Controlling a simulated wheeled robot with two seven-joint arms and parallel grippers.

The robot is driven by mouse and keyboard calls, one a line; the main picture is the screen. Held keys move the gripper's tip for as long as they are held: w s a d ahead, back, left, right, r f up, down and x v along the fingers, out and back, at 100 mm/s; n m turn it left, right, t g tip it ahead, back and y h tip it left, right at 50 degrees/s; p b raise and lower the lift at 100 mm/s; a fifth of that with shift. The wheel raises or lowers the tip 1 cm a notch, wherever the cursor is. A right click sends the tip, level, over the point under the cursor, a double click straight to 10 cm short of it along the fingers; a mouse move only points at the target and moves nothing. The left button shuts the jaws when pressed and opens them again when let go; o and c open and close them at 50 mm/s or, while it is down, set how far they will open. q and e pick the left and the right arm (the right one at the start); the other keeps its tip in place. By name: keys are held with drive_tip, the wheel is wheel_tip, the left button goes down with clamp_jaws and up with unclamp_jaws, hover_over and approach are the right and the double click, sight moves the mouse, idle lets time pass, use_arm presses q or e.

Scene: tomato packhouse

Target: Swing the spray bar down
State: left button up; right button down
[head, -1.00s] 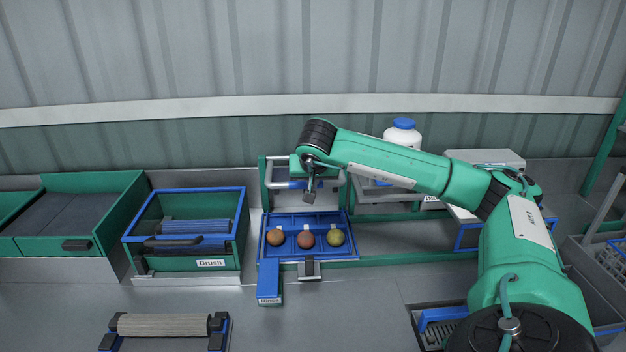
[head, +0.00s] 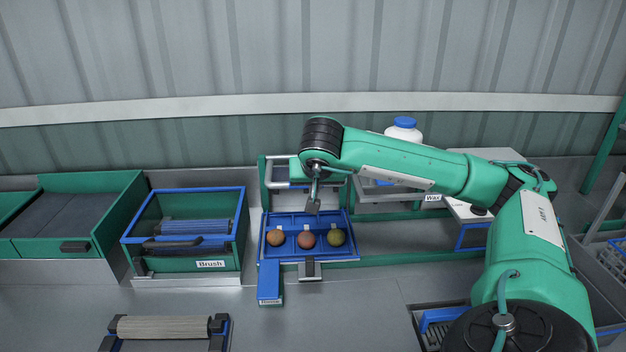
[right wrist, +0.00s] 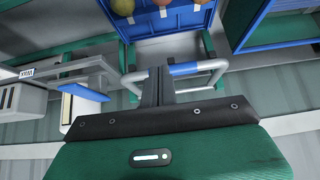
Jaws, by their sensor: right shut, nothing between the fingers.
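The spray bar (right wrist: 204,67) is a light grey tube with bent ends and a blue sleeve. In the right wrist view it crosses behind my fingers, above the tray. In the head view part of the bar (head: 277,185) shows inside the green frame, the rest hidden behind my right arm. My right gripper (head: 312,209) is shut and empty, pointing down by the bar above the back of the blue tray. Its dark fingers (right wrist: 157,84) overlap the bar in the wrist view; I cannot tell whether they touch. My left gripper is not in view.
The blue tray (head: 296,259) holds three tomatoes (head: 306,240) in a row. A green bin labelled Brush (head: 184,264) stands left. A roller (head: 163,326) lies at the front left. A white bottle (head: 403,132) with a blue cap stands behind my right arm.

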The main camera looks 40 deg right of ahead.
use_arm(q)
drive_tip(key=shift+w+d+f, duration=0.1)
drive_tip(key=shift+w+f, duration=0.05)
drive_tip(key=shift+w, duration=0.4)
use_arm(e)
drive_tip(key=shift+s+a+f, duration=0.15)
drive_tip(key=shift+s+a, duration=0.7)
drive_tip(key=shift+s, duration=0.15)
drive_tip(key=shift+f, duration=0.1)
